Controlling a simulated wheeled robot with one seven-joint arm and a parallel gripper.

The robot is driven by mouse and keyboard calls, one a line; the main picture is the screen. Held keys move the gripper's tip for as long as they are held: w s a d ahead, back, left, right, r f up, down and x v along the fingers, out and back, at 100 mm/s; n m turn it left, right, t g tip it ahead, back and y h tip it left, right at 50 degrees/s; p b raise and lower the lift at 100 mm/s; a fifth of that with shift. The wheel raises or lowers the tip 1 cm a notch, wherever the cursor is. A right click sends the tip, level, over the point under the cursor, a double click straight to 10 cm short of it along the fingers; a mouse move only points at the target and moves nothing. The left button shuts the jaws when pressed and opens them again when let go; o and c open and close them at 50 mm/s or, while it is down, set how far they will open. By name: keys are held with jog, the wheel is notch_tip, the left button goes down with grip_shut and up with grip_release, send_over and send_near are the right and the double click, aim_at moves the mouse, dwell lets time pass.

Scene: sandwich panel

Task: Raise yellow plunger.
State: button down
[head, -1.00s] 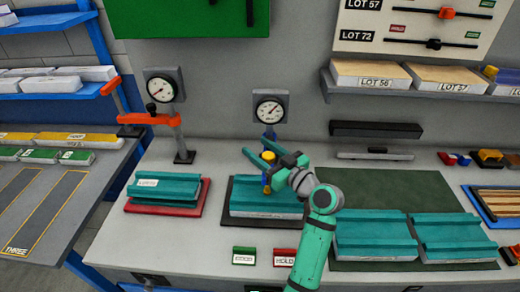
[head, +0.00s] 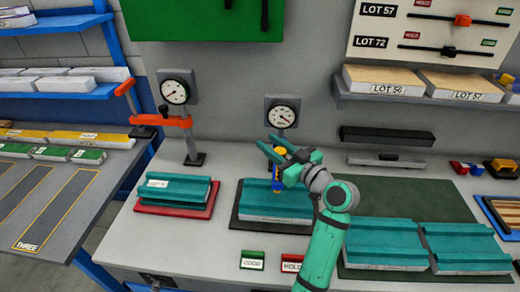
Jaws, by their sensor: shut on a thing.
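The yellow plunger (head: 280,186) stands upright over the middle right teal panel (head: 258,198), below the right-hand round gauge (head: 283,114). My gripper (head: 281,158) comes in from the right and is shut on the plunger. The fingers hide part of its shaft. I cannot tell whether the plunger's lower end touches the panel.
An orange clamp arm (head: 172,121) on a stand and another gauge (head: 175,91) are at left. A teal panel (head: 168,189) lies on a red base (head: 150,209). More teal panels (head: 462,243) lie at right. Small green (head: 252,260) and red (head: 291,263) signs stand in front.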

jog(key=shift+r, duration=0.35)
jog(key=c, duration=1.3)
grip_release()
jog(key=shift+s+d+f, duration=0.1)
jog(key=v, duration=1.1)
